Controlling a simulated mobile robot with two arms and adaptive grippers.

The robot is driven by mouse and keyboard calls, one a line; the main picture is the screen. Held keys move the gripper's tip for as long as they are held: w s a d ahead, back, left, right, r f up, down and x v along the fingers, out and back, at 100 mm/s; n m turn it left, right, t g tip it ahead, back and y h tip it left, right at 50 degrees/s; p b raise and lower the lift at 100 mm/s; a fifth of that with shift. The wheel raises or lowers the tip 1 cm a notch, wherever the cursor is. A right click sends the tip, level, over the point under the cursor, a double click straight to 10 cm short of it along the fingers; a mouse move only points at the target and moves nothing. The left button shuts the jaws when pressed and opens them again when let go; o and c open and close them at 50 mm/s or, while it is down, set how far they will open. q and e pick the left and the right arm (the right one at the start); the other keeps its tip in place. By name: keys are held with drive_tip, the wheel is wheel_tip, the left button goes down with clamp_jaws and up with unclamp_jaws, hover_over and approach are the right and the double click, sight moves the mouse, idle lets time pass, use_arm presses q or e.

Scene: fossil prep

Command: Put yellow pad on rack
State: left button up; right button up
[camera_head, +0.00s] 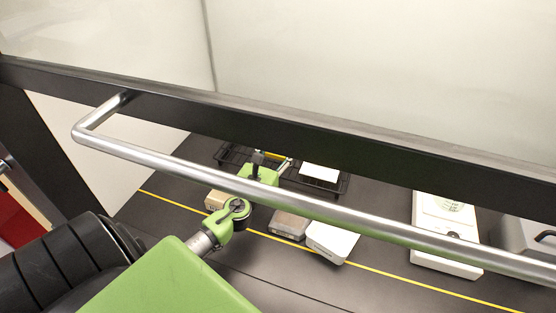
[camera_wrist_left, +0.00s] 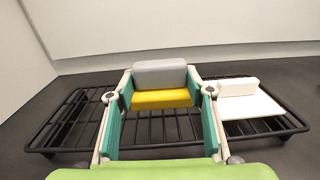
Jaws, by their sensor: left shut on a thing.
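The yellow pad (camera_wrist_left: 161,99) has a grey block-like top. My left gripper (camera_wrist_left: 163,108) is shut on it, with one teal finger at each side. The black wire rack (camera_wrist_left: 72,122) lies below and behind the pad, with bars showing under it. I cannot tell whether the pad touches the rack. In the head view, my left gripper (camera_head: 268,160) is at the rack (camera_head: 233,153), beyond the metal bar. Only a sliver of the yellow pad (camera_head: 276,156) shows there. My right gripper is not in view.
A white pad (camera_wrist_left: 252,107) lies on the rack's right part. A tan block (camera_head: 215,200), a brownish pad (camera_head: 289,223) and a white pad (camera_head: 332,241) are nearer on the dark bench. A white device (camera_head: 443,240) stands right. A metal handle bar (camera_head: 330,211) crosses the foreground.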

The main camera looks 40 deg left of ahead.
sight(278, 158)
use_arm(q)
drive_tip(key=f, duration=0.1)
drive_tip(key=f+b, duration=0.1)
drive_tip(key=f, duration=0.1)
drive_tip(key=shift+w+a, duration=0.1)
drive_tip(key=shift+w, duration=0.1)
drive_tip(key=shift+f+b, duration=0.3)
drive_tip(key=shift+r, duration=0.15)
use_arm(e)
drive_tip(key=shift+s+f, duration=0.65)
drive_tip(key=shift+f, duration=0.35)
use_arm(q)
drive_tip(key=o, duration=1.5)
drive_tip(key=shift+f, duration=0.2)
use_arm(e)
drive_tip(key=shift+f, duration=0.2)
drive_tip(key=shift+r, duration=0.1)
